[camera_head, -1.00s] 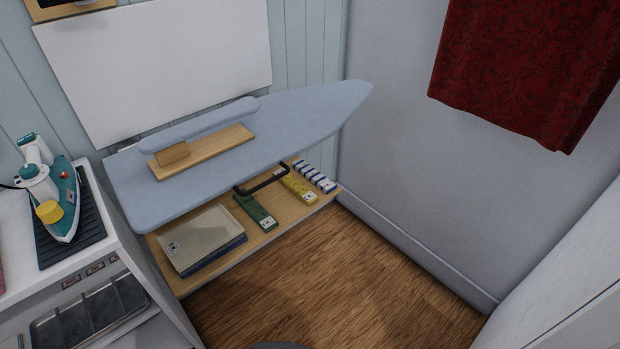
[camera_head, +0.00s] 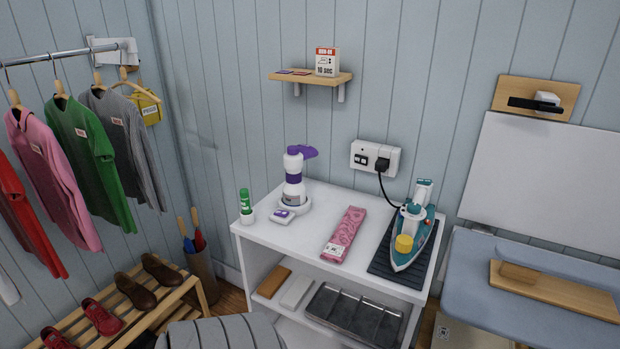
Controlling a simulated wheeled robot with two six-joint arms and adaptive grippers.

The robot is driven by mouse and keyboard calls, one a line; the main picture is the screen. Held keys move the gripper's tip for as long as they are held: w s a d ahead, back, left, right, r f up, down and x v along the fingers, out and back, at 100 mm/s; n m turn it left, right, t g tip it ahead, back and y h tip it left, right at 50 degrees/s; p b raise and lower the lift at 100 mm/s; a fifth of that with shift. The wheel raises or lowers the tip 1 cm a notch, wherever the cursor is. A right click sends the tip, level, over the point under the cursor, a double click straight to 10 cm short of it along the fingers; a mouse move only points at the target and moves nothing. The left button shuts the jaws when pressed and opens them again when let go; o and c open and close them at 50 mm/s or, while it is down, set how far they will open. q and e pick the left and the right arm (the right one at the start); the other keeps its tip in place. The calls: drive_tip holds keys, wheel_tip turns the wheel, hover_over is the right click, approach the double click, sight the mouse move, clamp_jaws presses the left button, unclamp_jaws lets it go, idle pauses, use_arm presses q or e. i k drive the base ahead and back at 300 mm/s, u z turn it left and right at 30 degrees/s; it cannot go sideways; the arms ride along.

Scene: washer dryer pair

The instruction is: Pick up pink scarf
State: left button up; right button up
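A pink patterned scarf (camera_head: 344,234), folded into a narrow strip with a white label at its near end, lies on the white top of a shelf unit (camera_head: 268,238). It lies between a purple and white device on the left and an iron on the right. Neither of my grippers shows in the head view.
A teal and white iron (camera_head: 414,238) stands on a dark mat right of the scarf, its cord plugged into the wall socket (camera_head: 375,158). Left are the purple-white device (camera_head: 293,182) and a green-capped bottle (camera_head: 246,207). An ironing board (camera_head: 500,255) stands right; clothes hang left.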

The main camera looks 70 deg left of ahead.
sight(336, 248)
drive_tip(key=u, duration=1.5)
drive_tip(key=i, duration=0.3)
drive_tip(key=u, duration=0.8)
